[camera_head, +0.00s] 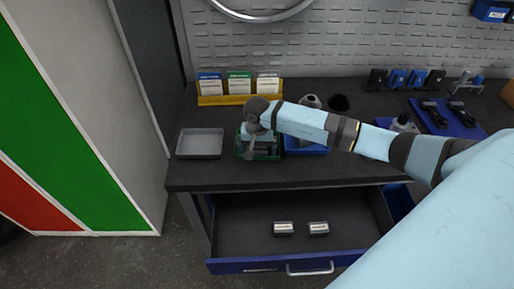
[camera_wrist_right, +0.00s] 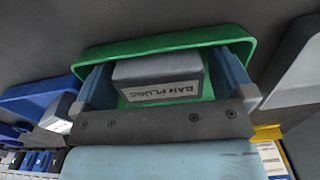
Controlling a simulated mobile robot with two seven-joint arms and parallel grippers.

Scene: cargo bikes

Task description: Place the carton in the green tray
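The green tray (camera_head: 274,155) stands on the workbench, left of the blue tray. My right gripper (camera_head: 250,147) reaches down over it and covers part of it in the head view. In the right wrist view, the grey-topped carton (camera_wrist_right: 160,70) with a white "BAR PLUGS" label lies within the green tray's rim (camera_wrist_right: 170,42). The right gripper's two fingers (camera_wrist_right: 168,82) stand on either side of the carton, with slivers of green visible beside it, so the fingers look open. Contact at the fingertips is hard to judge. My left gripper is not in view.
A grey tray (camera_head: 200,143) is on the left, and a blue tray (camera_head: 304,146) on the right. A yellow rack (camera_head: 240,98) with boxes stands behind. Below, an open drawer (camera_head: 255,246) holds two small cartons (camera_head: 283,228). The bench's front strip is clear.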

